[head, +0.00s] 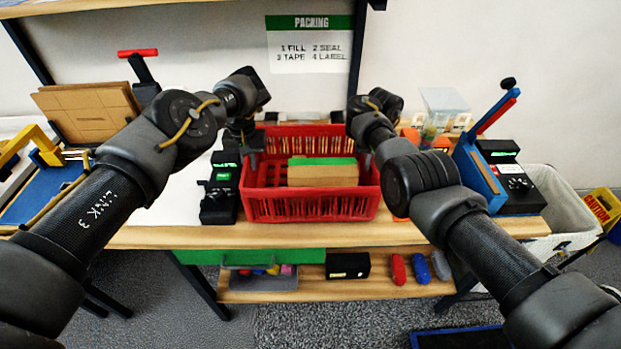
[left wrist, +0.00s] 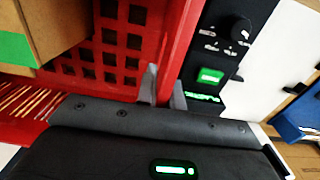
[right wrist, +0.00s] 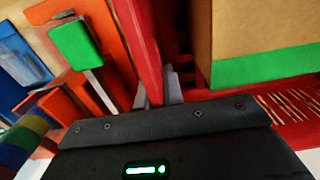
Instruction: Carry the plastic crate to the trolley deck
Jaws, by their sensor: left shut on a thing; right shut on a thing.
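The red plastic crate (head: 312,209) sits on the wooden packing table in the middle of the head view. A brown box with a green band (head: 322,174) lies inside it. My left gripper (head: 250,150) is shut on the crate's left wall; the left wrist view shows its fingers (left wrist: 163,88) around the red rim (left wrist: 178,45). My right gripper (head: 362,148) is shut on the right wall; the right wrist view shows its fingers (right wrist: 160,88) around the rim (right wrist: 138,45). No trolley deck can be made out in these views.
A black device with a green display (head: 220,190) stands close left of the crate. A blue lever tool (head: 480,165) and another black device (head: 512,180) stand to the right. The lower shelf (head: 330,290) holds a grey bin, a black box and several small items. A white bin (head: 560,215) stands right of the table.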

